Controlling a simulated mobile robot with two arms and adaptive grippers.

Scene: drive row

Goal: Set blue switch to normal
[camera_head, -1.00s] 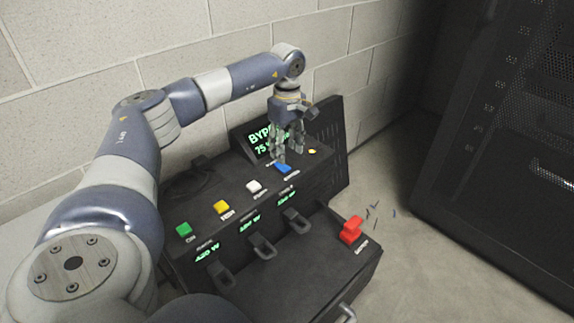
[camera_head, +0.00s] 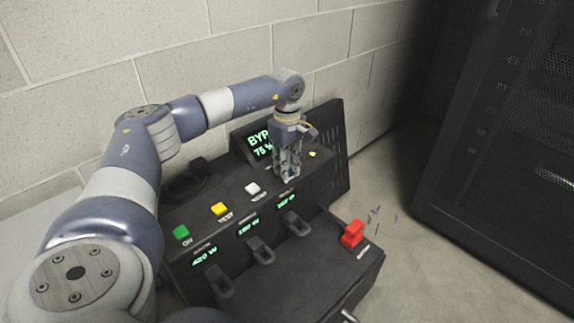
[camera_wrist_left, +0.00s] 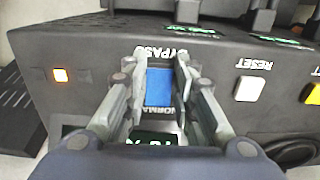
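The blue switch (camera_wrist_left: 159,86) sits on the black panel between the two fingers of my left gripper (camera_wrist_left: 160,66) in the left wrist view. The printed word BYPASS is at one end of it and NORMAL at the other. My right gripper is not in view.
Green (camera_head: 181,232), yellow (camera_head: 219,209) and white (camera_head: 252,188) buttons line the panel (camera_head: 215,187). Several black levers (camera_head: 261,250) stand in front. A red switch (camera_head: 352,233) is at the right. A dark rack (camera_head: 500,150) stands to the right; a block wall is behind.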

